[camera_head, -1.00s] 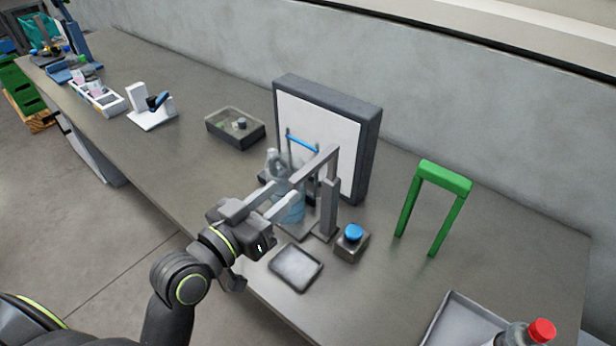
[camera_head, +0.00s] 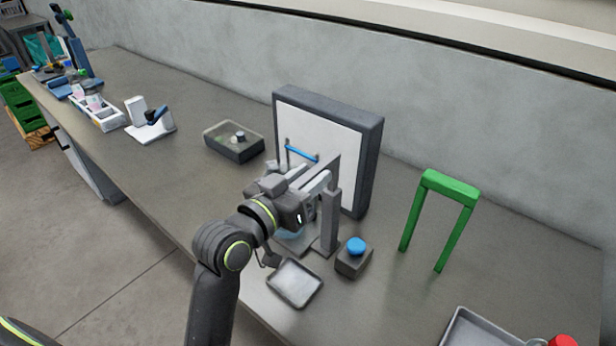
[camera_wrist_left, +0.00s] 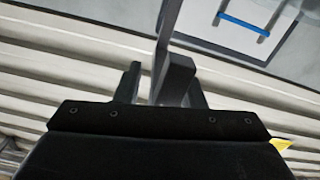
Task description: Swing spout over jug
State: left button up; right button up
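The spout is a grey bar (camera_head: 333,170) on top of an upright grey post (camera_head: 329,222), in front of the white-faced panel. A translucent bluish jug (camera_head: 291,235) stands below, mostly hidden behind my left gripper and wrist. My left gripper (camera_head: 314,180) reaches in from the left at the height of the bar. In the left wrist view its two dark fingers (camera_wrist_left: 164,85) stand apart with the grey bar (camera_wrist_left: 174,75) between them. A gap shows on the bar's left side; contact on the right cannot be told. My right gripper is out of view.
A framed panel (camera_head: 368,150) with a blue handle (camera_head: 301,153) stands behind. A blue-button box (camera_head: 354,257) and a shallow tray (camera_head: 294,283) sit in front. A green arch (camera_head: 450,187) stands right, with clear table between. A red cap (camera_head: 563,341) shows at the lower right.

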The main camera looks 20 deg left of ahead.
pick_arm(q)
jog(key=shift+c, duration=0.4)
grip_shut()
